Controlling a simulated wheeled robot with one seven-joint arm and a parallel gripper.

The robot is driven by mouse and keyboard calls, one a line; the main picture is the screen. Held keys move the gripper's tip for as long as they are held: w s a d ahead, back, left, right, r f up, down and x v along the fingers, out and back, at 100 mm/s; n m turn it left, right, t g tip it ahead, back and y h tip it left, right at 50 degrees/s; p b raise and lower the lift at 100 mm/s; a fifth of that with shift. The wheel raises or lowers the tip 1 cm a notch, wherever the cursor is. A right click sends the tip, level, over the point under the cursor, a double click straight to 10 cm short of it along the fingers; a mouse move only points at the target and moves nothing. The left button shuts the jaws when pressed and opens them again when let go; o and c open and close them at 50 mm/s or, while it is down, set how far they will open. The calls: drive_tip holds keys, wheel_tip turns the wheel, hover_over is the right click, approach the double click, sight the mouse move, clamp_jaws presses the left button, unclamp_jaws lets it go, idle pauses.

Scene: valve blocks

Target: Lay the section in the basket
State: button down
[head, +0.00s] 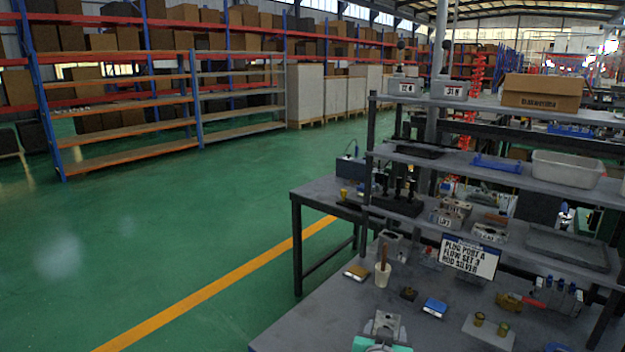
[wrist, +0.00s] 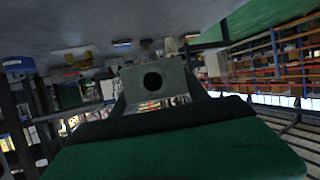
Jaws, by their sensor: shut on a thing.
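My gripper (head: 383,340), with a green-teal body, is at the bottom edge of the head view, in front of the bench. It is shut on a grey metal section (head: 386,321). In the wrist view the section (wrist: 178,78) is a pale grey block with a dark round hole, between the sloping fingers and beyond the green gripper body (wrist: 180,150). No container is clearly a basket. An open whitish bin (head: 567,168) stands on the middle shelf at right; whether it is the basket I cannot tell.
Green floor (head: 150,240) is clear at left.

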drive_tip(key=a, duration=0.2)
drive_tip(key=shift+a+r+n+y, duration=0.15)
drive_tip(key=shift+a+n+y, duration=0.15)
drive_tip(key=s+d+f+m+g+h+b, duration=0.1)
drive_tip(key=s+d+f+m+g+h, duration=0.15)
drive_tip(key=d, duration=0.85)
drive_tip(key=s+d+f+m+g+h+b, duration=0.1)
drive_tip(key=s+d+m+h+b, duration=0.15)
drive_tip(key=d, duration=0.85)
drive_tip(key=s+d+f+m+g+h+b, duration=0.1)
drive_tip(key=s+d+m+g+h, duration=0.15)
drive_tip(key=s+d, duration=0.55)
drive_tip(key=s+d+f+m+g+h, duration=0.2)
drive_tip(key=s+d+m+g, duration=0.15)
drive_tip(key=s+d, duration=0.5)
drive_tip(key=s+d+m+g+b, duration=0.1)
drive_tip(key=s+d+m+g, duration=0.2)
drive_tip(key=s+d, duration=0.45)
drive_tip(key=s+d+m+g+b, duration=0.1)
drive_tip(key=s+d+m+g, duration=0.25)
drive_tip(key=s, duration=0.75)
drive_tip(key=s+r+m+g+y, duration=0.1)
drive_tip(key=s+r+m+g, duration=0.1)
drive_tip(key=s, duration=0.5)
drive_tip(key=s+d+r+m+g+y+b, duration=0.1)
drive_tip(key=s+r+m+g+y, duration=0.1)
drive_tip(key=s, duration=0.5)
drive_tip(key=shift+s+d+r+m+g, duration=0.15)
drive_tip(key=shift+s+r+m+g, duration=0.25)
drive_tip(key=shift+r+m+g, duration=0.35)
